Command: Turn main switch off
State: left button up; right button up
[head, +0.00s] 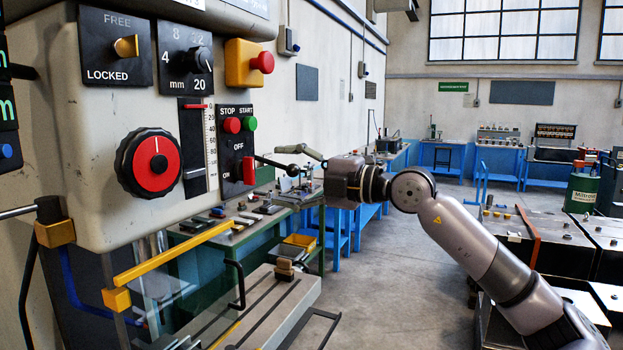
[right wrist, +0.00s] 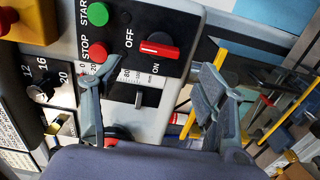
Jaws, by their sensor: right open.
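The main switch is a red lever (head: 249,171) on a black plate marked OFF above and ON at lower left. It hangs downward, on the ON side. It also shows in the right wrist view as a red bar (right wrist: 158,47). My right gripper (head: 267,155) is in front of the panel, just right of the switch plate, with its fingers pointing at it. My left gripper is not in view.
Close to the switch are the red STOP button (head: 232,125), green START button (head: 249,123), a yellow box with a red button (head: 249,63) and a red dial (head: 158,164). A yellow bar (head: 175,254) runs below the panel. Workbenches stand behind; the floor is open.

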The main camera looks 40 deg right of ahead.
jog(key=shift+v, duration=2.45)
